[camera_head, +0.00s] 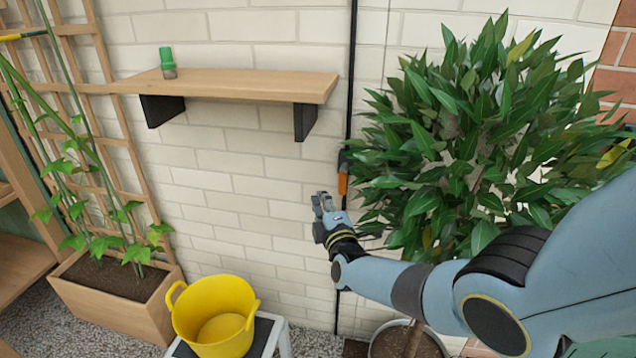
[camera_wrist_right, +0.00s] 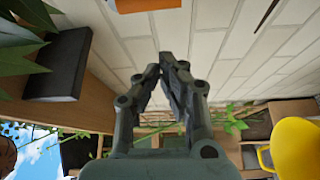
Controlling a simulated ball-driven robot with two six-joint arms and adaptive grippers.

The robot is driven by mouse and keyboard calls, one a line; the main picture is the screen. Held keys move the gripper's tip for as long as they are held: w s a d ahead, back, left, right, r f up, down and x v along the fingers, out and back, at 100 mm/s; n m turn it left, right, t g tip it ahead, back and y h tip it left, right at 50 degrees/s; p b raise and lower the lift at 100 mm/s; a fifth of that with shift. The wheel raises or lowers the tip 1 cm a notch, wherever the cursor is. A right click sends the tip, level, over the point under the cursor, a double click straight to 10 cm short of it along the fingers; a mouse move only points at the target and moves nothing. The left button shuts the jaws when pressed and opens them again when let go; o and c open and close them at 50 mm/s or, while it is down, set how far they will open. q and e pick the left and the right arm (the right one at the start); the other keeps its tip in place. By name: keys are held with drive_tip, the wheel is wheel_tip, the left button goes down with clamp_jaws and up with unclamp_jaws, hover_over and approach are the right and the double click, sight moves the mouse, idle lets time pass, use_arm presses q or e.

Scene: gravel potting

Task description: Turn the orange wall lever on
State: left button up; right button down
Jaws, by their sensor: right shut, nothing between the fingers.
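The orange wall lever (camera_head: 343,180) hangs down from a dark mount on the black pipe against the pale brick wall. In the right wrist view, part of the orange lever (camera_wrist_right: 142,4) shows at the top edge, cut off by the frame. My right gripper (camera_head: 322,198) is just below and left of the lever in the head view, apart from it. In the wrist view the fingers of my right gripper (camera_wrist_right: 168,62) are together with nothing between them. My left gripper is not in view.
A leafy bush (camera_head: 440,130) stands close right of the lever, by my right arm. A wooden shelf (camera_head: 230,84) with a green-topped bottle (camera_head: 167,62) is at upper left. A yellow tub (camera_head: 214,310) stands low. A planter (camera_head: 115,300) and trellis (camera_head: 92,70) are at left.

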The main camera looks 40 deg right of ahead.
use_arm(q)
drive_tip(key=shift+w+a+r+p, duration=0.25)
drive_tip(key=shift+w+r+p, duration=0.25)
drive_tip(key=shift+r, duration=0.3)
use_arm(e)
drive_tip(key=shift+v, duration=1.6)
drive_tip(key=s+a+f+m+g+y+b, duration=0.1)
drive_tip(key=s+a+f+g+y, duration=0.2)
drive_tip(key=s+f, duration=1.15)
drive_tip(key=s+a+f+g+y+b, duration=0.25)
drive_tip(key=s+f+g, duration=0.25)
drive_tip(key=s+f, duration=0.95)
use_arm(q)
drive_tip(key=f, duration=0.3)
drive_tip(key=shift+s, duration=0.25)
use_arm(e)
drive_tip(key=s+a+f+m+g, duration=0.1)
drive_tip(key=s+m, duration=0.3)
drive_tip(key=s, duration=0.4)
drive_tip(key=s+a+f+m+g, duration=0.1)
drive_tip(key=s+f+m+g, duration=0.2)
drive_tip(key=s, duration=0.5)
drive_tip(key=s+a+f+m+g, duration=0.1)
drive_tip(key=s+m+g, duration=0.3)
drive_tip(key=s, duration=0.4)
drive_tip(key=shift+s+f+m, duration=0.3)
drive_tip(key=shift+s+f, duration=0.05)
drive_tip(key=shift+f, duration=0.35)
